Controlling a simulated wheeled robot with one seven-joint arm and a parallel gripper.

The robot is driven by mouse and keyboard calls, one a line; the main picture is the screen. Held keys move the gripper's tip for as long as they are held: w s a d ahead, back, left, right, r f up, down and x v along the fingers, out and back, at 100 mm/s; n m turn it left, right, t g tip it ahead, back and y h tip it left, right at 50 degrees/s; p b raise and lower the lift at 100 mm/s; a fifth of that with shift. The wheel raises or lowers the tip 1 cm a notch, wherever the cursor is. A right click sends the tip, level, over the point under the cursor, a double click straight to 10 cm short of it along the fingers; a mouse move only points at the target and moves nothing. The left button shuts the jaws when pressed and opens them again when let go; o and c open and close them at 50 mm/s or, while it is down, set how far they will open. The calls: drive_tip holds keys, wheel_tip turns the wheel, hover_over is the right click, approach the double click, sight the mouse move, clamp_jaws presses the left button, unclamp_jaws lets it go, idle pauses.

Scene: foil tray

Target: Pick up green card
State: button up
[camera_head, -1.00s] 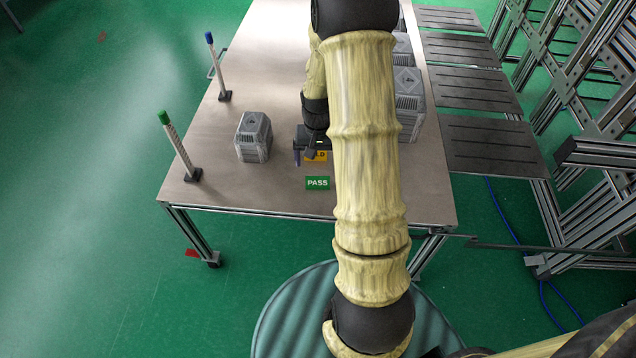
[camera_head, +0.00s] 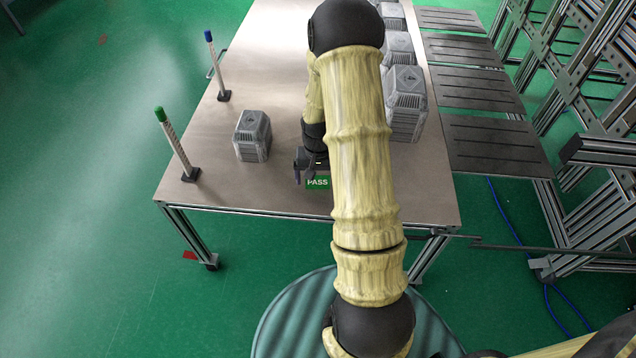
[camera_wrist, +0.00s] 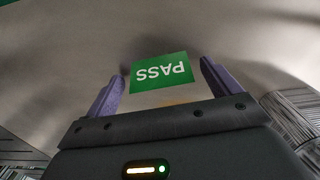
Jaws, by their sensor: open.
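The green card (camera_head: 317,182) marked PASS lies on the table top near its front edge, partly hidden behind my arm in the head view. In the wrist view the green card (camera_wrist: 160,72) appears upside down, ahead of and between my two purple fingers. My gripper (camera_head: 303,176) is just beside the card in the head view. In the wrist view my gripper (camera_wrist: 160,80) is open with nothing held. The height of the fingertips above the card is hard to tell.
A grey box (camera_head: 253,136) stands left of my gripper. More grey boxes (camera_head: 405,105) stand in a row on the right. Two posts, one green-topped (camera_head: 177,145) and one blue-topped (camera_head: 217,67), stand along the table's (camera_head: 235,195) left side. A faint yellowish patch shows below the card in the wrist view.

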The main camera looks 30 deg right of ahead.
drive_tip(key=shift+f, duration=0.25)
idle(0.3)
drive_tip(key=c, duration=1)
drive_tip(key=shift+c, duration=0.2)
wheel_tip(320, 180, up, 10)
drive_tip(key=p, duration=0.2)
drive_tip(key=shift+p, duration=0.4)
drive_tip(key=shift+a, duration=0.1)
